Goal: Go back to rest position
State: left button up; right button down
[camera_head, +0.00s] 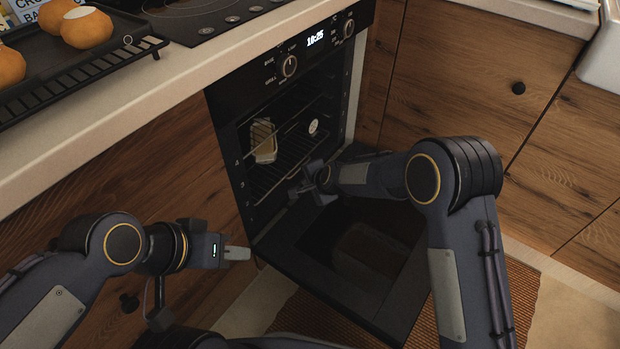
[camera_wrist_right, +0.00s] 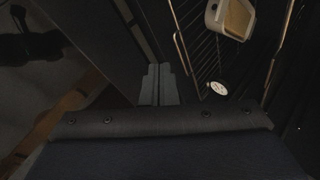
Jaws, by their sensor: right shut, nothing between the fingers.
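My right gripper (camera_head: 296,192) is at the mouth of the oven, above the lowered door. In the right wrist view its fingers (camera_wrist_right: 159,84) are together with nothing between them. My left gripper (camera_head: 237,253) is at the lower left, in front of the wooden cabinet and left of the open oven door, with nothing seen at its tips. I see it from the side, so the gap between its fingers does not show.
A pale dish (camera_head: 264,141) with tan contents sits on the oven rack (camera_head: 277,178), beside a round dial (camera_head: 313,127). A counter (camera_head: 117,115) with a black tray of buns runs along the upper left.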

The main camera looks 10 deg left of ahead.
jog(key=s+d+r+n, duration=0.1)
jog(key=s+d+r, duration=0.3)
jog(key=d+r, duration=0.65)
jog(key=s+d+r+n, duration=0.2)
jog(key=s+d+r, duration=0.2)
jog(key=d+r, duration=0.6)
jog(key=s+d+r+n, duration=0.2)
jog(key=s+d+r, duration=0.1)
jog(key=s+d, duration=0.75)
jog(key=s+d+f+n+h, duration=0.1)
jog(key=s+d, duration=0.1)
jog(key=s, duration=0.5)
jog(key=s+d+f+n+h, duration=0.1)
jog(key=s+d+f, duration=0.1)
jog(key=s, duration=0.6)
notch_tip(320, 180, up, 32)
jog(key=p, duration=3.1)
jog(key=shift+s+d+f+p, duration=0.2)
jog(key=shift+d+f+p, duration=0.05)
jog(key=shift+p, duration=0.15)
jog(key=shift+s, duration=0.15)
